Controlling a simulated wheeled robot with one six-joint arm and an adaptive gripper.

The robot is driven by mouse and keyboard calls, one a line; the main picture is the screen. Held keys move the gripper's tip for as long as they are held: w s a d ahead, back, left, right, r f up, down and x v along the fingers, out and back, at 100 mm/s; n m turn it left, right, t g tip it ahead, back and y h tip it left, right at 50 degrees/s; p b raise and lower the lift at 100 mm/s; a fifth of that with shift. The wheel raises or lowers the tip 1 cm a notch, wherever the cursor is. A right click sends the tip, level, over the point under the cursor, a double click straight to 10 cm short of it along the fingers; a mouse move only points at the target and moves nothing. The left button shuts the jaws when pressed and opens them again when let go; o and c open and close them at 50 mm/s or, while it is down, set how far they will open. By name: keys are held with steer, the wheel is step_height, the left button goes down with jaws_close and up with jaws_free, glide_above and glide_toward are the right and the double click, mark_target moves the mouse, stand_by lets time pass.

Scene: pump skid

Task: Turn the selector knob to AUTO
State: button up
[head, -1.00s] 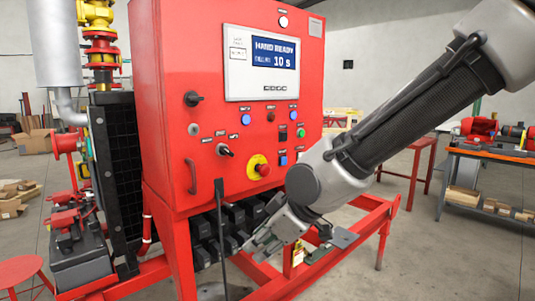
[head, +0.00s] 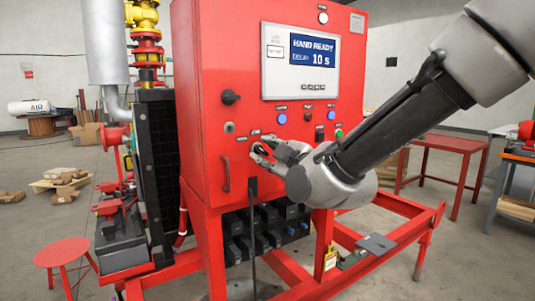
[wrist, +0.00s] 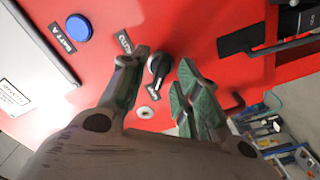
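The selector knob (wrist: 160,68) is a black lever knob with a white line, on the red panel (wrist: 215,35) in the wrist view. It lies between the fingertips of my gripper (wrist: 158,80), which is open, with a gap visible beside the right finger. The AUTO label (wrist: 124,42) is up and left of the knob. A second small label (wrist: 153,90) sits by the end of the white line; its text is hard to read. In the head view my gripper (head: 262,150) is at the lower panel and hides most of the knob.
The display (head: 313,52) reads HAND READY, 10 s. A red stool (head: 62,252) stands at lower left.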

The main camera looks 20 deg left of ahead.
steer(key=shift+w+a, duration=0.25)
steer(key=shift+a, duration=0.05)
jaws_close()
